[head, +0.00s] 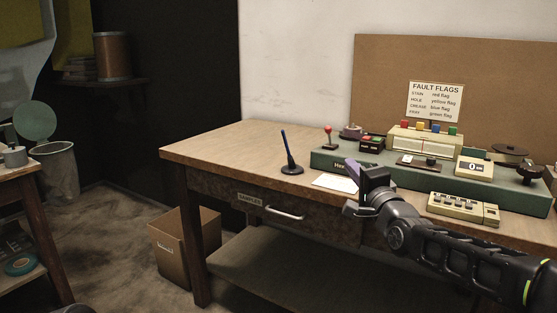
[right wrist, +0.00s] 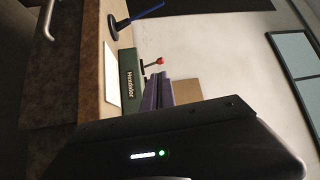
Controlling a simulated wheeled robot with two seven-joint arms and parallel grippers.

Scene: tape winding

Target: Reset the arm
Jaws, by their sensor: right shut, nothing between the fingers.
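My right gripper (head: 352,168) is in front of the workbench (head: 215,147) in the head view, with its arm coming in from the lower right. Its purple-grey fingers are shut together with nothing between them. The fingers also show in the right wrist view (right wrist: 158,93), in front of the green base marked "Hexador" (right wrist: 130,84). The gripper overlaps the front left of the green machine (head: 325,158) in the head view, and I see no clear contact.
A blue pen in a black stand (head: 290,166) and a white card (head: 335,182) lie on the bench. The machine carries a red-knobbed lever (head: 328,132), coloured flags (head: 435,127) and a counter (head: 474,168). A cardboard box (head: 180,245) stands below. The bench's left end is clear.

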